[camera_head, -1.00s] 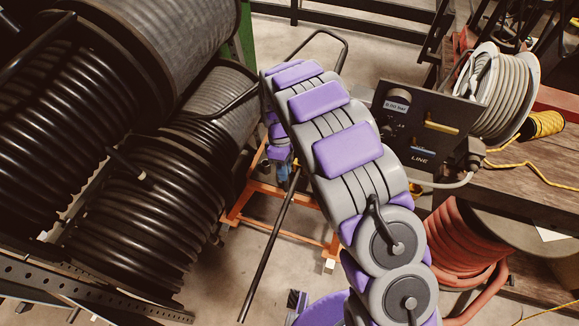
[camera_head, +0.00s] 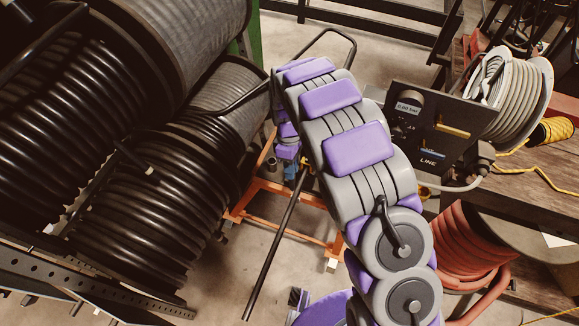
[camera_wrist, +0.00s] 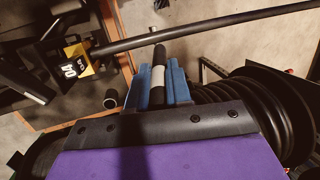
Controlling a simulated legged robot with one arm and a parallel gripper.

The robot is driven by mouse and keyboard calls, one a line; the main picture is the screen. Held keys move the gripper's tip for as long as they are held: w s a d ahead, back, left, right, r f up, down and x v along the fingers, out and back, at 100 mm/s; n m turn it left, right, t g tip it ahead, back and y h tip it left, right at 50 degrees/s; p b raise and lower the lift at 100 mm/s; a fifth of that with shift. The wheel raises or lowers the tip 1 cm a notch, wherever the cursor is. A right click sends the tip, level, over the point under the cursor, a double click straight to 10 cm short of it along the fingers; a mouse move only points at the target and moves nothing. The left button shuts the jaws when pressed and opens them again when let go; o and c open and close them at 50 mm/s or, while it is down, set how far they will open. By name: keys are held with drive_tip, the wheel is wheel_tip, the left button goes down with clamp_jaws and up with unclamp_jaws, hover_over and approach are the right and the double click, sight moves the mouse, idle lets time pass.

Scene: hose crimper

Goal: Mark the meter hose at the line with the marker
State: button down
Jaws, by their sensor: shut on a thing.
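My gripper (camera_wrist: 157,92), with blue fingers, is shut on a dark marker (camera_wrist: 158,78) with a pale band in the wrist view. The marker's far end points at a long black hose (camera_wrist: 215,28) that crosses the top of that view. I cannot tell whether they touch, and no line shows on the hose. In the head view the hose (camera_head: 272,248) slants down over the floor beside my arm, and my gripper is mostly hidden behind the arm.
A yellow block marked 04 (camera_wrist: 76,65) sits at the hose's left end. An orange frame (camera_head: 275,197) stands on the floor below. Large black hose reels (camera_head: 150,200) fill the left. A dark panel marked LINE (camera_head: 440,120) and a wooden bench (camera_head: 535,185) stand at right.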

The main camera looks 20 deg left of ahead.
drive_tip(key=shift+f, duration=0.25)
drive_tip(key=shift+d, duration=0.25)
drive_tip(key=shift+d+p, duration=0.3)
drive_tip(key=shift+d, duration=0.2)
idle(0.9)
drive_tip(key=shift+a, duration=0.25)
drive_tip(key=shift+r+p, duration=1.4)
drive_tip(key=shift+r, duration=2.2)
